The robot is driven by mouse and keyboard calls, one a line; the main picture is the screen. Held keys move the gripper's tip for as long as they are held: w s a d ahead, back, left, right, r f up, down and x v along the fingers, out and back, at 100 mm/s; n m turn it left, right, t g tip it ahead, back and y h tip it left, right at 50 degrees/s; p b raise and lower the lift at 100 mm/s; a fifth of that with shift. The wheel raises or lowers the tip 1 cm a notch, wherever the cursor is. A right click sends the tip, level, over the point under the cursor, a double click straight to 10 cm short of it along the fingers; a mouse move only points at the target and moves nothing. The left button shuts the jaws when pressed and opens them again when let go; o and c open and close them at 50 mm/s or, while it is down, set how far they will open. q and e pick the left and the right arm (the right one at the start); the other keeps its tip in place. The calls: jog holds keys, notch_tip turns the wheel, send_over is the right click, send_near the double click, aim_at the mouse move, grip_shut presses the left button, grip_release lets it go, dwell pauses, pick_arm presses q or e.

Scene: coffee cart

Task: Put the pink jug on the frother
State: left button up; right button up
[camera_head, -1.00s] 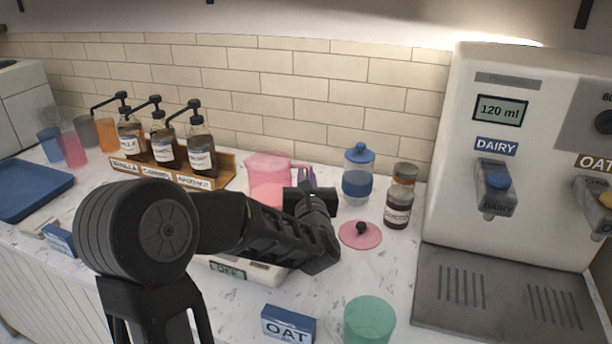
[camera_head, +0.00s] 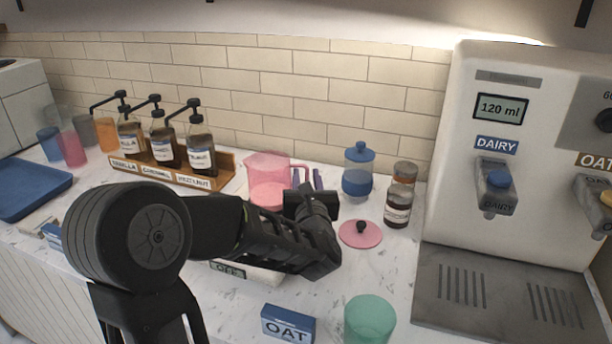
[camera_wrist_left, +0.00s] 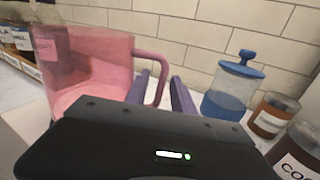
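The pink jug (camera_head: 262,172) stands upright on the counter, with its handle on the right; it fills the left of the left wrist view (camera_wrist_left: 85,65). My left gripper (camera_head: 308,180) is at the handle side. Its two purple fingers (camera_wrist_left: 160,88) are apart, and the handle appears to lie between them. Contact cannot be told. A low white device with a small display (camera_head: 228,270) is mostly hidden under my left arm; I cannot tell whether it is the frother. My right gripper is not in view.
A pink lid (camera_head: 360,234), blue-lidded jar (camera_head: 358,172) and brown jars (camera_head: 398,205) stand to the right. The syrup rack (camera_head: 215,178) is left of the jug. An oat box (camera_head: 287,325), green cup (camera_head: 370,320) and dispenser (camera_head: 535,150) are nearer or farther right.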

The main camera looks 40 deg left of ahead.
pick_arm(q)
jog(key=b+v, duration=0.1)
jog(key=v, duration=0.5)
dwell(0.5)
